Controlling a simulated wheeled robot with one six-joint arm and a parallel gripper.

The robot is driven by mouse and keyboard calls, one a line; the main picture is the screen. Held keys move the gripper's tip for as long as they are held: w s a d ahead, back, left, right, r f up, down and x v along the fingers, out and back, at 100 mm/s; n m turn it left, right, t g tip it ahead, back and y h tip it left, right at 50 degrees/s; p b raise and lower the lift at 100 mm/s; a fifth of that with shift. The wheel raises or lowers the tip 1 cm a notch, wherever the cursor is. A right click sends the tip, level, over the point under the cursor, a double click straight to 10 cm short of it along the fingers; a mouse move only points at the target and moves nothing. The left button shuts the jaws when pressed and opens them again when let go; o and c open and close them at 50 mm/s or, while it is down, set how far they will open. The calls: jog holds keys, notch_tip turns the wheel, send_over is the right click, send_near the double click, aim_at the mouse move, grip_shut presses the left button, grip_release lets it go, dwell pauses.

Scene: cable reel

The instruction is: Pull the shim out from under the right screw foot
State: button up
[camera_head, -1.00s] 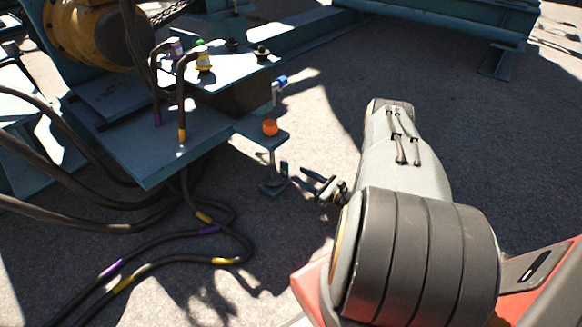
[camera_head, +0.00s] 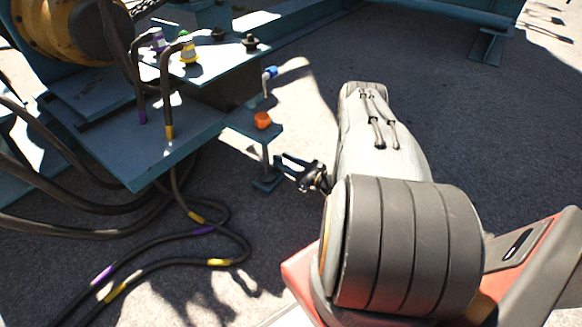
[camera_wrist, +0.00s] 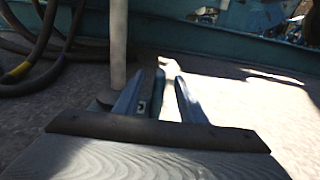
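The right screw foot stands on the ground below a small bracket, with a thin post (camera_head: 266,156) and a dark blue base plate (camera_head: 264,184). The post also shows pale in the wrist view (camera_wrist: 118,40). My gripper (camera_head: 284,167) is low, just right of the post, pointing left at the foot. In the wrist view, my gripper (camera_wrist: 160,78) has its two fingers apart. A narrow blue upright piece (camera_wrist: 157,92), apparently the shim's tab, stands between them, nearer the left finger; I cannot tell whether they touch. The shim under the foot is not clearly visible.
An orange knob (camera_head: 262,120) and a blue-capped lever (camera_head: 269,73) are above the foot. Thick dark cables (camera_head: 213,231) with yellow and purple bands lie on the ground at left. The blue reel frame (camera_head: 150,150) stands at upper left. The ground at right is open.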

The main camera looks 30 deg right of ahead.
jog(key=shift+b+x, duration=0.5)
jog(key=shift+x, duration=1.25)
jog(key=shift+c, duration=0.3)
grip_shut()
